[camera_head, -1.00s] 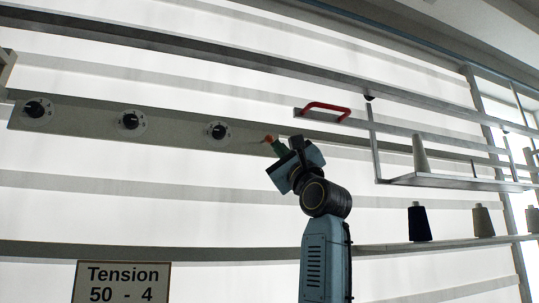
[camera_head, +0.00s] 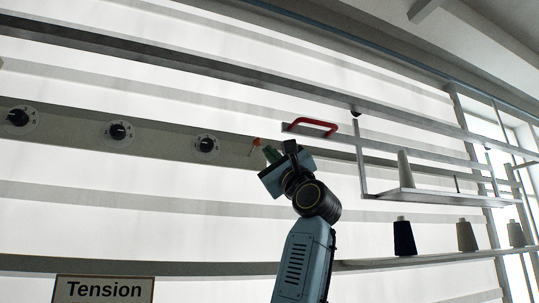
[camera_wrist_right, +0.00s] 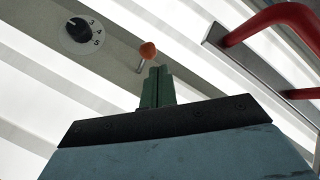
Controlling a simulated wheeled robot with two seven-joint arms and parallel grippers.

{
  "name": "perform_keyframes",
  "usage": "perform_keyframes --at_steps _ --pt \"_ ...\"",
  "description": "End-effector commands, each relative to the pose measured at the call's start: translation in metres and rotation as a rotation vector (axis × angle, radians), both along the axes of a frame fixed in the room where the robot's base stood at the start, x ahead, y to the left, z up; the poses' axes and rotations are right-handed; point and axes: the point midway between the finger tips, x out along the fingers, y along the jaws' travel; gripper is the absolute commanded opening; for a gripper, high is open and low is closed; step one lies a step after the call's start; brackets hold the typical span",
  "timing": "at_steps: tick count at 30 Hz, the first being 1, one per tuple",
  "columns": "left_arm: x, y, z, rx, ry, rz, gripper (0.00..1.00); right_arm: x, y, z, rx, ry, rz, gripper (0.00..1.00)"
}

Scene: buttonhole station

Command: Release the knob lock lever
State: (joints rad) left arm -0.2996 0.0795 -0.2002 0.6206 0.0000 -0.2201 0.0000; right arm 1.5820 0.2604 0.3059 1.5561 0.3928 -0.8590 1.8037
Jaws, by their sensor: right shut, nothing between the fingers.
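The lock lever, a thin metal stem with an orange ball end (camera_head: 257,141), is on the grey rail to the right of the rightmost dial knob (camera_head: 207,145). My left gripper is out of view.
A red handle (camera_head: 313,127) on a grey bar is close to the right of my gripper. Two more dial knobs (camera_head: 118,131) are further left. A shelf with thread cones (camera_head: 404,238) is at right. A Tension sign (camera_head: 104,290) is below.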

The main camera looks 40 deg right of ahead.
Motion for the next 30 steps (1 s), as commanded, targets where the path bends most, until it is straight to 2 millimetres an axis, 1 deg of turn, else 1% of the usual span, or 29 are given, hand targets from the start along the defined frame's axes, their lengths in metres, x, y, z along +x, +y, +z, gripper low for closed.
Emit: perform_keyframes --at_steps 1,4,6,9,12,16,21,30 --pt "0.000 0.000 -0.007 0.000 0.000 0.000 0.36 0.002 -0.008 -0.011 0.005 0.004 0.000 0.00" --pt "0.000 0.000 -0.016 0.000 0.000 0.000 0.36 0.003 -0.022 -0.027 0.006 0.005 0.003 0.00" --pt "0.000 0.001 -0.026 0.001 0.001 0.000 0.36 -0.017 -0.015 -0.034 0.003 -0.002 0.001 0.00" --pt "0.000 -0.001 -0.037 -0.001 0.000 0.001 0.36 -0.037 -0.012 -0.045 0.004 -0.001 0.002 0.00" --pt "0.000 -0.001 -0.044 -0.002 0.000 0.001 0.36 -0.055 -0.008 -0.053 0.004 0.001 0.002 0.00" --pt "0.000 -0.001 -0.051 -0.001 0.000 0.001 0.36 -0.072 -0.005 -0.061 0.005 0.003 0.001 0.00" --pt "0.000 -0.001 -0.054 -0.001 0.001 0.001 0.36 -0.082 -0.003 -0.065 0.005 0.006 0.001 0.00" --pt "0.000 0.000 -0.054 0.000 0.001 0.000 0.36 -0.083 -0.003 -0.065 0.006 0.007 0.002 0.00"
